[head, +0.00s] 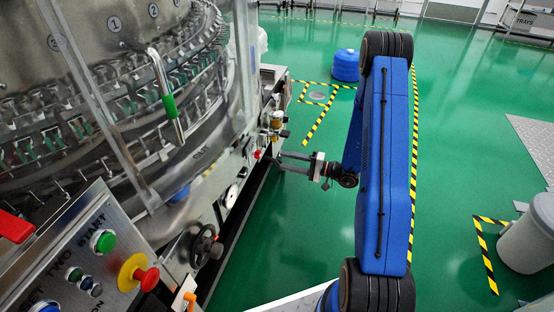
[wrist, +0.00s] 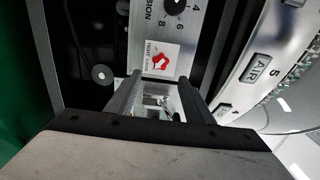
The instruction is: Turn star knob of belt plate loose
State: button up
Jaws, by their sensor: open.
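My gripper (head: 280,160) is open beside the right side of the washing machine, its two fingers pointing left at the machine's side. In the wrist view the open fingers (wrist: 157,98) reach toward a pale plate (wrist: 143,25) with a tension scale. A white label (wrist: 160,59) with a red turn arrow and the word TIGHT sits on this plate. Small metal parts (wrist: 160,103) show between the fingers, partly hidden by the gripper body. I cannot clearly make out the star knob in either view. Nothing is held.
A black handwheel (head: 206,245), a white dial (head: 231,196) and a brass-coloured fitting (head: 277,119) stick out from the machine side near the gripper. A control panel (head: 85,262) is at the lower left. A blue container (head: 345,66) stands behind.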

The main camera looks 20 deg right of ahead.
jog(key=v, duration=0.6)
jog(key=shift+s+d, duration=0.2)
